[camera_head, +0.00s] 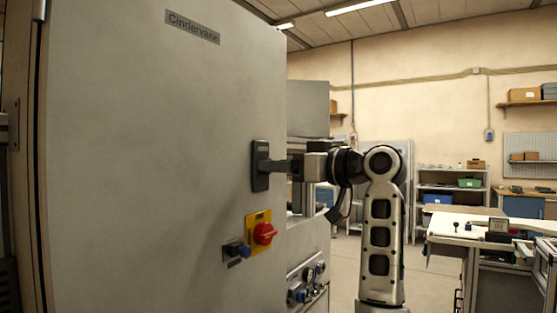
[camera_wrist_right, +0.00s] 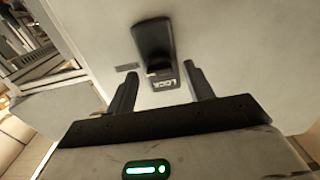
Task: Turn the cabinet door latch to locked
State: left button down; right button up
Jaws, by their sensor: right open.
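The grey cabinet door (camera_head: 140,130) fills the left of the head view, and it looks shut. Its black latch (camera_head: 260,166) sits near the door's right edge. In the right wrist view the dark latch handle (camera_wrist_right: 154,42) lies just beyond the fingertips, with a small "LOCK" label (camera_wrist_right: 163,84) by it. My right gripper (camera_head: 284,166) reaches the latch from the right. In the right wrist view the gripper (camera_wrist_right: 161,72) is open, its fingers apart and the label between them. I cannot tell whether a finger touches the handle. My left gripper is out of view.
A nameplate (camera_head: 192,27) is at the door's top. A workbench (camera_head: 470,222) and shelves stand at the right, with open floor between.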

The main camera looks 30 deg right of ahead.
jog(key=shift+w+a, duration=0.2)
jog(key=shift+w, duration=0.2)
jog(key=shift+c, duration=0.3)
jog(key=c, duration=0.9)
jog(key=shift+f+n+p, duration=0.1)
jog(key=shift+n+p, duration=0.55)
jog(key=shift+n, duration=8.25)
